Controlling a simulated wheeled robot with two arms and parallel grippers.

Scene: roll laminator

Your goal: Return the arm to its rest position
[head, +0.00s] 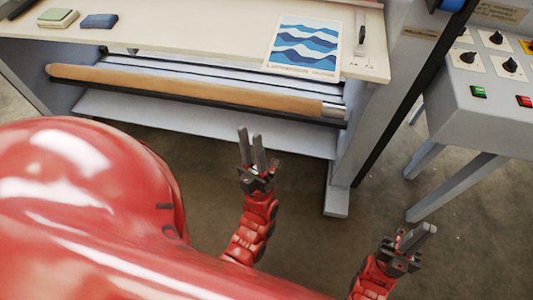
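My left gripper (251,146) is in front of the laminator's lower shelf, its fingers pointing up in the picture with a small gap between them. It holds nothing and looks apart from the shelf. My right gripper (422,235) is at the lower right, over the floor below the control box. Its fingers look close together, and whether there is a gap is hard to tell. Nothing shows in it. My large red body fills the lower left and hides the floor there.
The laminator table (200,35) carries a wave-pattern print (304,47), a blue block (99,21) and a green-topped pad (58,17). A brown roll (190,88) sits under its edge. A control box (490,100) with knobs stands right. Open floor (310,225) lies between the grippers.

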